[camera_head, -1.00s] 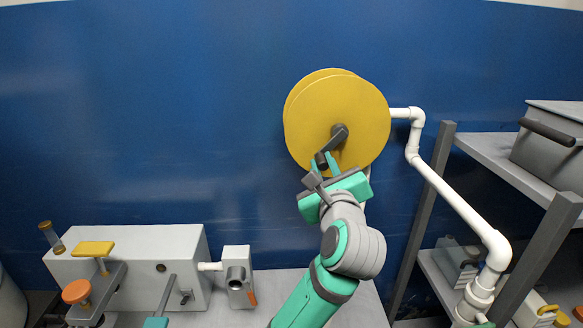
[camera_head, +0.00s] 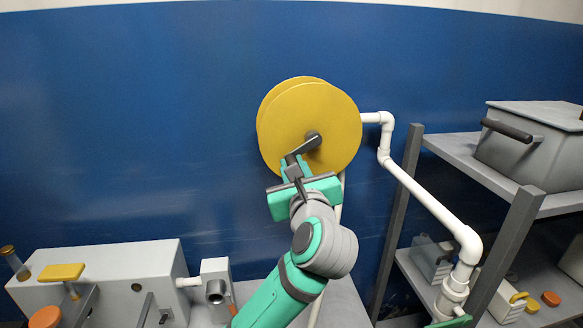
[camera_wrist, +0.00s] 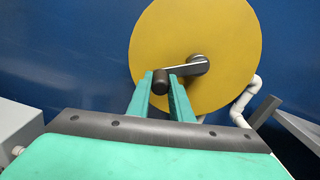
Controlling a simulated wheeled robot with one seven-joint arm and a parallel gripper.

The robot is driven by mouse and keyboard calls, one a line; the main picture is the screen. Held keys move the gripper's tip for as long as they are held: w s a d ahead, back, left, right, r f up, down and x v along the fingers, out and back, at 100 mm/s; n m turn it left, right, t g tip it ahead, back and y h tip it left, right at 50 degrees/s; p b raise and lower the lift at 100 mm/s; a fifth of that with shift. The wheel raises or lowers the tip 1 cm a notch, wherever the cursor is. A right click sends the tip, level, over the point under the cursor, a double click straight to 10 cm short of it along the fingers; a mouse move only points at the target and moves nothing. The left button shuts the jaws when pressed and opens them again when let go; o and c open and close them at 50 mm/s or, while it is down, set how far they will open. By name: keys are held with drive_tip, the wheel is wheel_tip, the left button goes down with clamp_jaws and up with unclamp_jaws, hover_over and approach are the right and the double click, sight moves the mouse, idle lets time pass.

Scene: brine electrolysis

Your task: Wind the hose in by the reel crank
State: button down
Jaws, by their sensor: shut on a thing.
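The yellow hose reel (camera_head: 322,112) is mounted in front of the blue wall; its round face also fills the upper part of the wrist view (camera_wrist: 205,30). Its dark crank (camera_head: 308,144) runs from the hub down and to the left in the head view. In the wrist view the crank arm (camera_wrist: 182,71) lies almost level, with its dark knob (camera_wrist: 160,82) at the left end. My gripper (camera_head: 296,168) is shut on the knob, with one green finger on each side of it in the wrist view (camera_wrist: 161,90). A pale hose (camera_head: 339,205) hangs below the reel, partly hidden by my arm.
A white pipe (camera_head: 425,200) runs from the reel's right side down past a grey shelf rack (camera_head: 398,215). A grey lidded box (camera_head: 525,140) stands on the upper shelf. A grey bench unit (camera_head: 110,275) with a yellow handle (camera_head: 61,272) is at lower left.

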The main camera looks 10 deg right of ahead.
drive_tip(key=c, duration=1.6)
unclamp_jaws()
drive_tip(key=shift+a, duration=0.1)
drive_tip(key=shift+s, duration=0.1)
drive_tip(key=s, duration=1)
drive_tip(key=shift+s, duration=0.3)
